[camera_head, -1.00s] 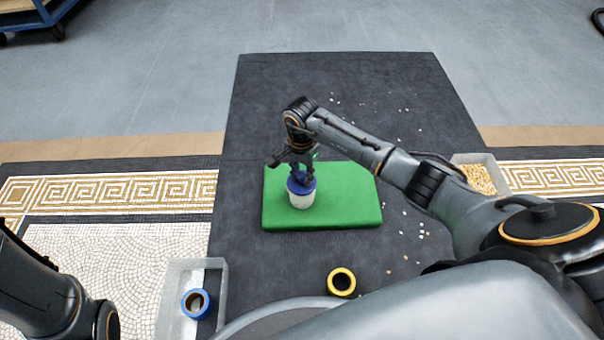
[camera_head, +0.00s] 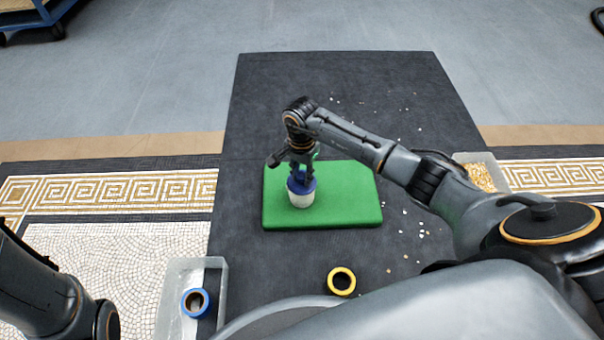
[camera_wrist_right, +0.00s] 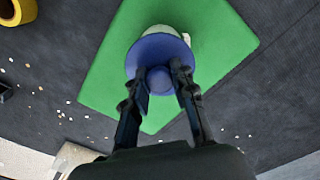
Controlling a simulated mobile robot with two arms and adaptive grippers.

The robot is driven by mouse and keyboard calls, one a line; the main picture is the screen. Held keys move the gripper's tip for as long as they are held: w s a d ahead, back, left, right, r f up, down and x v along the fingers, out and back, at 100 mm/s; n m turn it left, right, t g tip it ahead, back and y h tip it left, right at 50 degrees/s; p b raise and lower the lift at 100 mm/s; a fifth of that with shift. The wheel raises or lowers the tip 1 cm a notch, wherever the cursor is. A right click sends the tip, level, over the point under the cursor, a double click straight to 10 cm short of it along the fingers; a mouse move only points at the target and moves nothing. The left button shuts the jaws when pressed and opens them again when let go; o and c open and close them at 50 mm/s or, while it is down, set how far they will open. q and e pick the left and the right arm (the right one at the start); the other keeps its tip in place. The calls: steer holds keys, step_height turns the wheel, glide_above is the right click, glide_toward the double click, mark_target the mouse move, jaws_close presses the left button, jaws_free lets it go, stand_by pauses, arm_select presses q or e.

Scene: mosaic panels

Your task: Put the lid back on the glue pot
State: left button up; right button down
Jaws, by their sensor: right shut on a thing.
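The white glue pot (camera_head: 301,201) stands on the green pad (camera_head: 345,205). The blue lid (camera_head: 294,189) is at the pot's mouth. My right gripper (camera_head: 301,178) is shut on the lid's round knob, as the right wrist view shows (camera_wrist_right: 161,78). In that view the lid (camera_wrist_right: 150,48) covers most of the pot, and some of the pot's white (camera_wrist_right: 163,29) shows past its far edge. I cannot tell whether the lid is fully seated. My left arm shows at the lower left, but its gripper is out of view.
A yellow ring-shaped roll (camera_head: 341,282) lies on the dark mat (camera_head: 270,110). A blue roll (camera_head: 196,303) sits in a pale tray (camera_head: 178,283) at the front left. A tray of tan chips (camera_head: 480,174) is at the right. Small loose tiles are scattered right of the pad.

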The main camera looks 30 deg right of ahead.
stand_by(0.3)
steer(key=c, duration=1)
jaws_free()
steer(key=shift+o, duration=0.3)
steer(key=o, duration=0.4)
